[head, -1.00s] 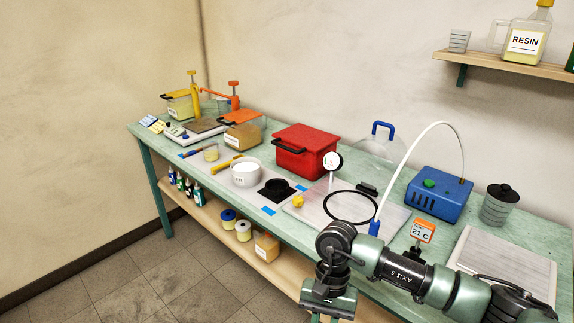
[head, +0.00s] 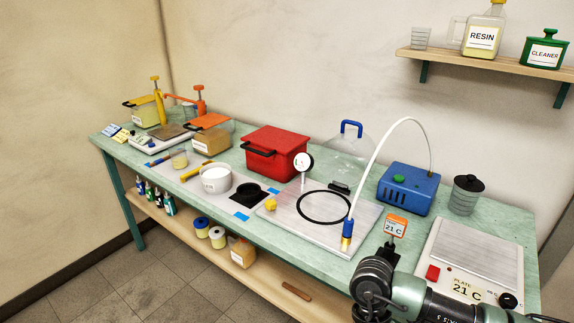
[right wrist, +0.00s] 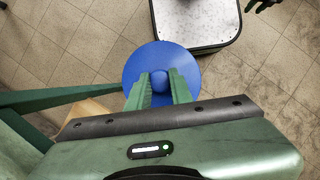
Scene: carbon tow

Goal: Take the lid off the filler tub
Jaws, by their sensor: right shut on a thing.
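In the right wrist view my right gripper (right wrist: 160,85) is shut on the knob of a round blue lid (right wrist: 136,66), one finger on each side. The lid lies flat below the fingers, with floor tiles around it. I see no tub body under it, so I cannot tell whether it rests on the filler tub. In the head view only my right arm shows at the bottom right; its gripper is out of frame. My left gripper is not clearly in either view.
The green bench (head: 240,215) holds a white pot (head: 216,180) and red box (head: 276,150). Floor is clear at front left.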

